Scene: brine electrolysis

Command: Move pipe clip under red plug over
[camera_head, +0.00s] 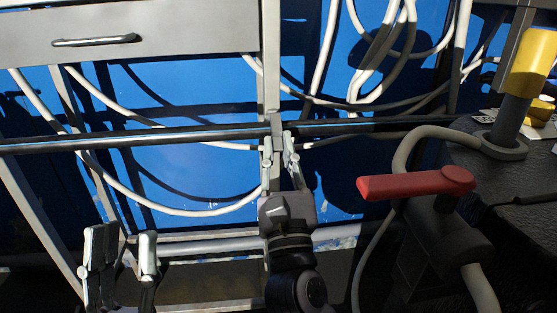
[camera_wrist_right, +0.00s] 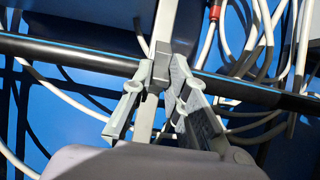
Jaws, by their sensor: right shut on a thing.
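A dark grey pipe clip (camera_head: 277,124) sits at a long black horizontal pipe (camera_head: 180,136), in front of a grey upright post. My right gripper (camera_head: 279,150) is shut on the clip from below. In the right wrist view the clip (camera_wrist_right: 160,64) is between the fingertips of the right gripper (camera_wrist_right: 160,88), against the black pipe with a blue stripe (camera_wrist_right: 75,53). A small red fitting on a white cable, possibly the red plug (camera_wrist_right: 214,12), shows at the top of the wrist view. My left gripper (camera_head: 124,248) is at the lower left, fingers apart and empty.
A red lever handle (camera_head: 415,183) juts out at the right, beside a dark rough-surfaced block (camera_head: 525,180) with a yellow-topped post (camera_head: 532,62). Loose white hoses (camera_head: 200,212) hang behind the pipe. A grey drawer (camera_head: 140,35) is above.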

